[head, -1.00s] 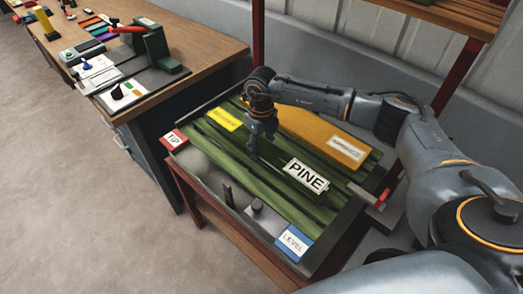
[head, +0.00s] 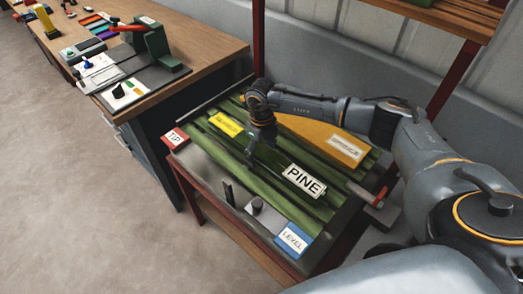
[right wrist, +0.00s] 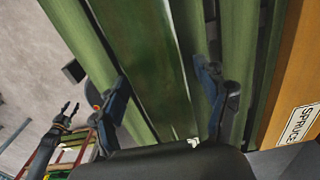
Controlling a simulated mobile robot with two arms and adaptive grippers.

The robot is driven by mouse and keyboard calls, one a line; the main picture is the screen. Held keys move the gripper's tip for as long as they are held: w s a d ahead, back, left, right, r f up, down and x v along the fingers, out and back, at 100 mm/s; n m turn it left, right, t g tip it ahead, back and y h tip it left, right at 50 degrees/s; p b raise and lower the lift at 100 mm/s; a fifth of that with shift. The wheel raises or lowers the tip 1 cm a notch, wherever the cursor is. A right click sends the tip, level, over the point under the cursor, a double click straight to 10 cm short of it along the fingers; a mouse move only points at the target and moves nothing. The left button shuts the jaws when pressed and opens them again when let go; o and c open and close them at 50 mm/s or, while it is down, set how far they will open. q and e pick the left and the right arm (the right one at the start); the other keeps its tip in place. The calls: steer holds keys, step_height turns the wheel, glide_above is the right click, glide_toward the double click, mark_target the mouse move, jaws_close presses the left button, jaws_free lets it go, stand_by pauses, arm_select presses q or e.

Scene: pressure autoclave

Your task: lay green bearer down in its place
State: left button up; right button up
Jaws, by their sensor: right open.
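A dark green bearer (head: 272,163) with a white PINE label lies among lighter green lengths on the tilting table (head: 345,225). It also runs up the middle of the right wrist view (right wrist: 150,65). My right gripper (head: 254,152) is over the bearer's far part, pointing down. In the right wrist view its fingers (right wrist: 165,95) are wide apart, one on each side of the bearer, with no clear grip on it. My left gripper (right wrist: 71,107) shows small at the lower left there, its fingers apart and empty. The bearer's underside is hidden.
An orange-yellow bearer (head: 310,134) with a white label lies behind the green ones. A yellow label (head: 226,124), a red TIP plate (head: 174,138) and a blue LEVEL plate (head: 292,239) mark the table. A workbench (head: 205,62) stands at left; the floor is clear.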

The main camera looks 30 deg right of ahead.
mark_target(261, 150)
step_height(261, 150, up, 12)
steer(key=b, duration=0.2)
steer(key=shift+b, duration=0.4)
